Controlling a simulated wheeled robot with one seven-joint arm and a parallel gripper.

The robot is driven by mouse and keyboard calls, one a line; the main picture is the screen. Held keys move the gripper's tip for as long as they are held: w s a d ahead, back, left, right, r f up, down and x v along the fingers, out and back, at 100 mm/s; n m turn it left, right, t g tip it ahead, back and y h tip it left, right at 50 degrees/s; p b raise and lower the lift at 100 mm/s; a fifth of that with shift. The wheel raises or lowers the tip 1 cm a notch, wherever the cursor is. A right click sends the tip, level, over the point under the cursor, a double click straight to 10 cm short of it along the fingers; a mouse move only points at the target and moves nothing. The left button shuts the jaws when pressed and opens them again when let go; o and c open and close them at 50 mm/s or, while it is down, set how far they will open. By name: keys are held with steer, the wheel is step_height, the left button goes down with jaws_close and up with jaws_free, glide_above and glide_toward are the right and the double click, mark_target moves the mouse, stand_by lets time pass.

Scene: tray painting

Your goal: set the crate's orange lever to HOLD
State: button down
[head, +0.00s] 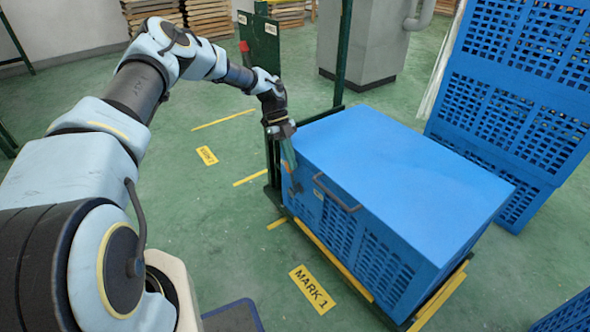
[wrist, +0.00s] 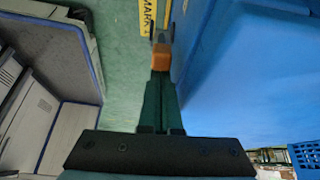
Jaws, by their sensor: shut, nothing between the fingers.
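The blue crate (head: 400,165) with a closed lid stands on a low green and yellow base. My gripper (head: 291,168) points down at the crate's near left corner, beside the bar handle. Its dark green fingers (wrist: 158,90) are shut and empty in the wrist view. The orange lever (wrist: 172,65) shows at the fingertips, close beside the crate's blue wall (wrist: 195,60); whether they touch I cannot tell. In the head view the lever is too small and covered to make out. No HOLD marking is readable, so its setting cannot be told.
A green post panel (head: 258,42) with a red knob stands behind my wrist. Stacked blue crates (head: 515,90) stand at the right. A floor sign reading MARK 1 (head: 312,289) lies before the crate.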

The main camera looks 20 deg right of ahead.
steer(key=shift+w+a+f+b, duration=0.1)
steer(key=shift+w+f+b, duration=0.1)
steer(key=shift+w+b, duration=0.3)
steer(key=shift+w+a+f+b, duration=0.15)
steer(key=shift+w+b, duration=0.15)
steer(key=shift+w, duration=0.45)
steer(key=shift+w+a, duration=0.2)
steer(key=shift+w, duration=0.05)
steer(key=v, duration=0.7)
steer(key=shift+d+r, duration=0.3)
steer(key=shift+r, duration=0.05)
steer(key=shift+s, duration=0.2)
